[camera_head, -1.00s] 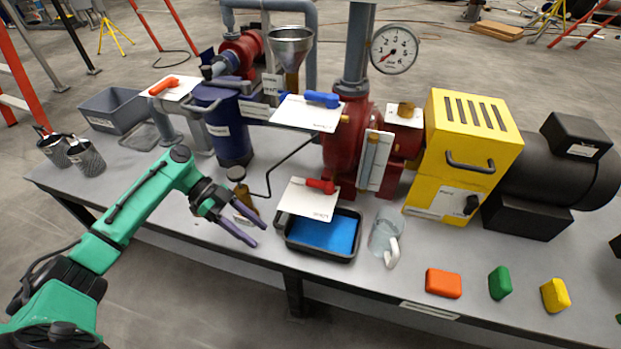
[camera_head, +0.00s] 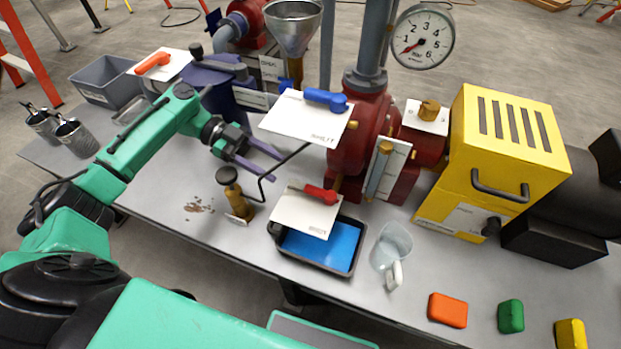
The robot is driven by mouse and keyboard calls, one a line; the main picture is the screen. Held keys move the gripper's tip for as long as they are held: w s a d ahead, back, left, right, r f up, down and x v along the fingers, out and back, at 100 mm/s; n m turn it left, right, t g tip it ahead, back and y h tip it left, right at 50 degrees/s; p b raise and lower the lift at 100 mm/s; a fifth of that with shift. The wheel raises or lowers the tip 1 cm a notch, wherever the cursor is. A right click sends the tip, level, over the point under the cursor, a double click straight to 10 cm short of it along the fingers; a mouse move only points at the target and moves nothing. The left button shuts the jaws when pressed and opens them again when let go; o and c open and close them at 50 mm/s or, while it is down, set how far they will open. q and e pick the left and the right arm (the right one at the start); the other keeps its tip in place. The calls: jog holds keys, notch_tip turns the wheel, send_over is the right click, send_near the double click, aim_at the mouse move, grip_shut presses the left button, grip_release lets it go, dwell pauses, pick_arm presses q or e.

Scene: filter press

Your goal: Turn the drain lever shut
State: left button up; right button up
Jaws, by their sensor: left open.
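The drain lever looks to be the red lever (camera_head: 321,194) on a small white plate (camera_head: 303,213) at the pump's lower front, above a black tray with a blue bottom (camera_head: 319,247). The plate's lettering is too small to read surely. The red lever lies roughly along the plate's upper edge, pointing left. My left gripper (camera_head: 277,167) is open and empty, up and to the left of the red lever, apart from it in the picture. Its two purple fingers point right, toward the red pump (camera_head: 358,140). My right gripper is not in view.
A blue lever (camera_head: 326,99) on a white plate sits above. A brass-coloured stand (camera_head: 234,195) with a bent black rod is close below my left gripper. A clear jug (camera_head: 391,247) stands right of the tray. An orange lever (camera_head: 153,63) is at far left.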

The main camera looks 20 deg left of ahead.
aim_at(314, 189)
pick_arm(q)
jog(key=p+x, duration=0.1)
jog(key=x, duration=0.9)
jog(key=shift+w+d+p, duration=0.15)
jog(key=shift+d+p, duration=0.05)
jog(key=shift+p, duration=0.2)
grip_shut()
